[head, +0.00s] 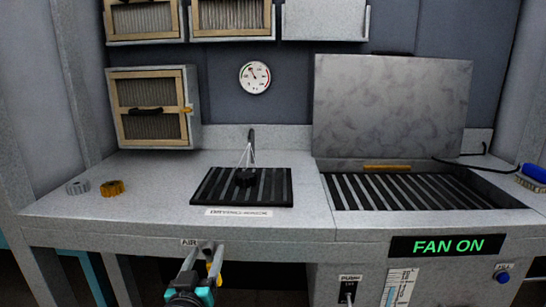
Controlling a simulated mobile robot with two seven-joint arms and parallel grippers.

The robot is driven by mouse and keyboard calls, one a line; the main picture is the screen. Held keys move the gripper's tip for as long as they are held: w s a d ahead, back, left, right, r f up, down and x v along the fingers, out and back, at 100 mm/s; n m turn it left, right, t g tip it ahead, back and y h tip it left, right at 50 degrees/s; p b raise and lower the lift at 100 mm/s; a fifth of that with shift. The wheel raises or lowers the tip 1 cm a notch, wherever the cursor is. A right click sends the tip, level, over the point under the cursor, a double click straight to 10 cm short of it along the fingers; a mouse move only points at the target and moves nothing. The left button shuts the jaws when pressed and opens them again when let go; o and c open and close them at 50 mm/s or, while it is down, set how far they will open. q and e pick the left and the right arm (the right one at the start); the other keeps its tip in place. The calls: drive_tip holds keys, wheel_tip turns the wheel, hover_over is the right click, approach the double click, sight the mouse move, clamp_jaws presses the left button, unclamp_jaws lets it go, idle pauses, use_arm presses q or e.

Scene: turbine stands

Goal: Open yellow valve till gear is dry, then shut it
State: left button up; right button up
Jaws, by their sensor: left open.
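A dark gear (246,178) lies on the black slatted grate (212,187) in the middle of the bench. A pale cone of air shows between the nozzle (251,135) above and the gear. I cannot tell whether the gear is wet or dry. The yellow valve (214,268) is below the bench's front edge, under the AIR label; its handle is partly hidden by my left gripper (204,252). That gripper is open with its fingers close around or beside the valve; contact is unclear. My right gripper is out of view.
A grey gear (78,187) and a brass gear (112,188) lie on the bench at left. A round gauge (255,77) hangs on the wall. A lidded slatted basin (400,190) is at right, above a FAN ON sign (448,246). Filter boxes stand at back left.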

use_arm(q)
drive_tip(key=shift+w, duration=0.25)
idle(0.4)
drive_tip(key=shift+c, duration=0.3)
clamp_jaws()
idle(1.1)
drive_tip(key=shift+o, duration=0.3)
unclamp_jaws()
